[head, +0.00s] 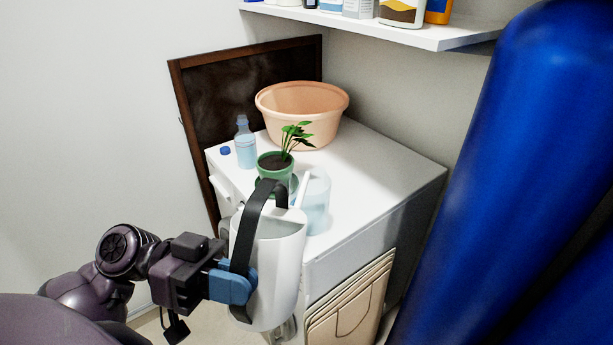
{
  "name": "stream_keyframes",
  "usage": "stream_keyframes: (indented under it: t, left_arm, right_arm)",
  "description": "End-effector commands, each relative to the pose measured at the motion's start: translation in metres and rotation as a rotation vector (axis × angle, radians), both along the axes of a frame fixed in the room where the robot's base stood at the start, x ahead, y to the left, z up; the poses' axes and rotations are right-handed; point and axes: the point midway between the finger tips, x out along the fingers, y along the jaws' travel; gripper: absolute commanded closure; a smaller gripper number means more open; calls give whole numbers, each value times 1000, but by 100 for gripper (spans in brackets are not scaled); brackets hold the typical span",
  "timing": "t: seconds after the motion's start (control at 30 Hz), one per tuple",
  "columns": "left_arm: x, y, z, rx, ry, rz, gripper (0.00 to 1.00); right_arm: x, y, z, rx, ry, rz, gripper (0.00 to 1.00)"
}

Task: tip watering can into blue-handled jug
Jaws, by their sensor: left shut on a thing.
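The white watering can (268,290) with a black handle is in the front middle of the head view. My left gripper (236,285), with blue fingers, is shut on its handle and holds the can at the front edge of the white cabinet top. The can looks roughly upright. Its thin spout (303,188) points away from me, in front of a clear, pale blue jug (317,202) on the cabinet. The can partly hides the jug, and I cannot make out the jug's handle. I cannot tell whether spout and jug touch. My right gripper is not in view.
On the white cabinet top (385,170) stand a green pot with a plant (275,166), a clear bottle (245,147), a blue cap (225,150) and a peach tub (300,112). A shelf (430,34) hangs above. A large blue rounded body (500,180) fills the right side.

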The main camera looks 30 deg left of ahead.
Motion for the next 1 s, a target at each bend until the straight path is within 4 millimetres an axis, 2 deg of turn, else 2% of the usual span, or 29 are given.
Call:
stream_keyframes:
  t: [0.03,0.2,0.53,1.0]
  left_arm:
    - [3,1,10,-2,12,-3,100]
    - [12,3,28,-19,71,-1,100]
    - [24,6,46,-36,135,-1,100]
    - [34,9,60,-48,185,0,100]
  right_arm:
    - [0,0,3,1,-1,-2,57]
    - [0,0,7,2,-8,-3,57]
    - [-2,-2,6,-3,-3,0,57]
    - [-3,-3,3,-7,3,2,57]
